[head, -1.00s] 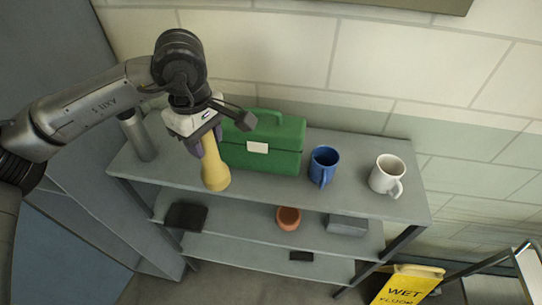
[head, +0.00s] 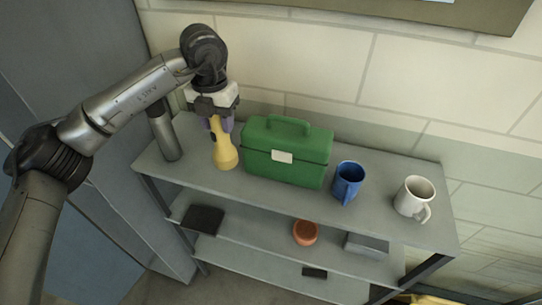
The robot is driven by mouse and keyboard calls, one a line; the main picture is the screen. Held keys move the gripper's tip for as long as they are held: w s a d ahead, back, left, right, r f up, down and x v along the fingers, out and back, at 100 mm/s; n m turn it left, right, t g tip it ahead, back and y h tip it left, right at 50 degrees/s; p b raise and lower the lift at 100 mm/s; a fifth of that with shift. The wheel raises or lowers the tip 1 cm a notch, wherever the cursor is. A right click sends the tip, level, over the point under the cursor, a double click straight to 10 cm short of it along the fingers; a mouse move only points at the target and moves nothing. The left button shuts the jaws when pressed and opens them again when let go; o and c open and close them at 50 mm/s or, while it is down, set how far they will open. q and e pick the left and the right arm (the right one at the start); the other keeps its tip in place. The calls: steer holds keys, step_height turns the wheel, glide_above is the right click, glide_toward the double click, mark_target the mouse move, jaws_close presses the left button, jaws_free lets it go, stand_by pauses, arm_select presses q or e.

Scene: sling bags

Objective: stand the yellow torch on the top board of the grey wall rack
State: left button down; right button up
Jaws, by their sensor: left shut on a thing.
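The yellow torch (head: 224,150) is upright, wide end down, at the top board (head: 285,200) of the grey wall rack. It is left of the green toolbox. My left gripper (head: 219,122) is shut on the torch's upper part from above. The torch's base looks at or very close to the board; I cannot tell whether it touches. The gripper hides the torch's top. My right gripper is not in view.
A grey cylinder (head: 164,133) stands left of the torch, and a green toolbox (head: 287,155) close on its right. A blue mug (head: 347,182) and a white mug (head: 413,198) stand further right. Lower boards hold a black item (head: 203,219), an orange pot (head: 305,232) and a grey box (head: 366,246).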

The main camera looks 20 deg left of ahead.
arm_select(q)
steer(key=shift+w+a, duration=0.15)
steer(key=shift+a, duration=0.05)
steer(key=w+a+f+p, duration=0.5)
steer(key=a+f, duration=0.5)
steer(key=f, duration=0.1)
steer(key=shift+p, duration=0.35)
steer(key=shift+w+f, duration=0.1)
steer(key=c, duration=1.1)
jaws_free()
steer(key=shift+f, duration=0.1)
steer(key=o, duration=0.5)
steer(key=shift+c, duration=0.2)
